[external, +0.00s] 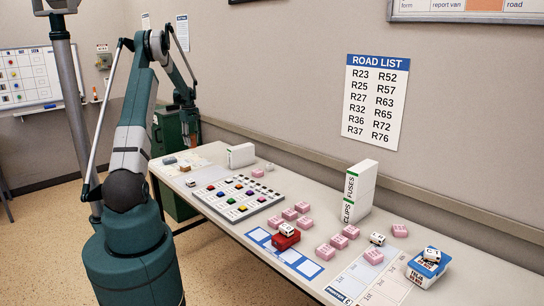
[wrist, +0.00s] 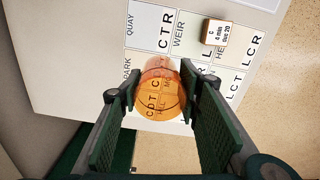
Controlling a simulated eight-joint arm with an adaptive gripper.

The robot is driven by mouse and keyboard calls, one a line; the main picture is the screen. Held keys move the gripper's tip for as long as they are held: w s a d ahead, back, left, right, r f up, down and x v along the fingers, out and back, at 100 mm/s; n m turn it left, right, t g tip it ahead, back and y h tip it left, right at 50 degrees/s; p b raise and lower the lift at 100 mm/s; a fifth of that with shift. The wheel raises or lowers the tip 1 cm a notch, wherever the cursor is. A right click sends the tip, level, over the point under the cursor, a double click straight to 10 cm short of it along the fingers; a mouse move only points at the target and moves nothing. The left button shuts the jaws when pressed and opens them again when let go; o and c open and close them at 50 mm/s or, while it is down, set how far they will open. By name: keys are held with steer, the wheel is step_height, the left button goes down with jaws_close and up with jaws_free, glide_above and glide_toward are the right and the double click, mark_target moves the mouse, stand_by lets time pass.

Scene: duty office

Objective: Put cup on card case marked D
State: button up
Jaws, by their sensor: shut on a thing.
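A see-through orange cup (wrist: 160,90) is between the fingers of my gripper (wrist: 158,88) in the wrist view, and the gripper is shut on it. Printed letters of a sheet show through the cup. In the external view my gripper (external: 190,136) hangs over the far left end of the table; the cup is hard to make out there. A small case (wrist: 215,33) with a white label, seemingly marked C, lies on the sheet to the upper right of the cup. I cannot read a D on any case.
The printed sheet (wrist: 150,22) lies near the table edge. The table (external: 290,190) also holds a button board (external: 238,198), several pink blocks (external: 325,251), a white FUSES/CLIPS box (external: 360,192), a red block (external: 286,241) and a blue-topped box (external: 425,272). A wall stands behind.

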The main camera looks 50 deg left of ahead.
step_height(320, 180, up, 3)
steer(key=m, duration=0.2)
glide_above(169, 159)
steer(key=shift+w+a+f, duration=0.15)
steer(key=shift+w, duration=0.05)
steer(key=shift+f+b, duration=0.4)
steer(key=shift+f, duration=2.75)
steer(key=shift+f, duration=0.1)
steer(key=shift+f, duration=1.75)
steer(key=shift+f, duration=0.15)
steer(key=o, duration=0.8)
steer(key=shift+o, duration=0.2)
